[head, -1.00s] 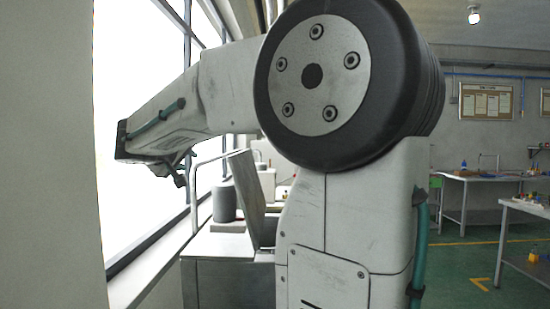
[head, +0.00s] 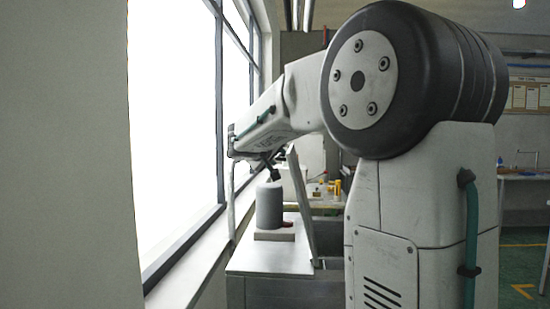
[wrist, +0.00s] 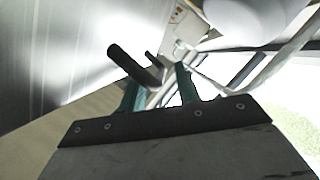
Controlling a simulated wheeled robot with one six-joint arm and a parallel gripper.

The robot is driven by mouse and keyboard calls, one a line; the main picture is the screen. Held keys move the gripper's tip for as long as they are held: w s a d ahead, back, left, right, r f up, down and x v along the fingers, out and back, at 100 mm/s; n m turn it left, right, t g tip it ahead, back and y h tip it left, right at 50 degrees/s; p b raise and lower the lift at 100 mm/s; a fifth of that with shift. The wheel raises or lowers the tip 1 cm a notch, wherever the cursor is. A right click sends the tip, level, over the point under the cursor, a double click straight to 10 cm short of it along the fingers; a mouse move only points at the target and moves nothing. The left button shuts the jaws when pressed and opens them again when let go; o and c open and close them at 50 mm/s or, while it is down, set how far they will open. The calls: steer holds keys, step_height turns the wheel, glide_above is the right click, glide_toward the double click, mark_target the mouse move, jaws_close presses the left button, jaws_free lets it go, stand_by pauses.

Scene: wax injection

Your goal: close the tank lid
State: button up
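The tank lid (head: 300,200) is a grey panel standing steeply raised and slightly tilted at the right edge of the metal tank top (head: 252,258) in the head view. In the wrist view a broad shiny metal surface (wrist: 50,65), which looks like the lid, fills the left side. A black bar (wrist: 125,58) stands in front of it, likely its handle. My gripper (head: 272,165) is left of the lid's upper part. In the wrist view its teal fingers (wrist: 158,78) are apart, with the bar's lower end near the gap; contact cannot be told.
A grey cylinder (head: 269,206) stands on a small block on the tank top, below my gripper. The window wall and sill (head: 190,270) run close on the left. A bench with small items (head: 325,195) lies behind. Open green floor (head: 525,265) shows at the right.

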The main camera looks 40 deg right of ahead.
steer(key=shift+w+d, duration=0.1)
steer(key=shift+d, duration=0.1)
steer(key=shift+a, duration=0.15)
jaws_close()
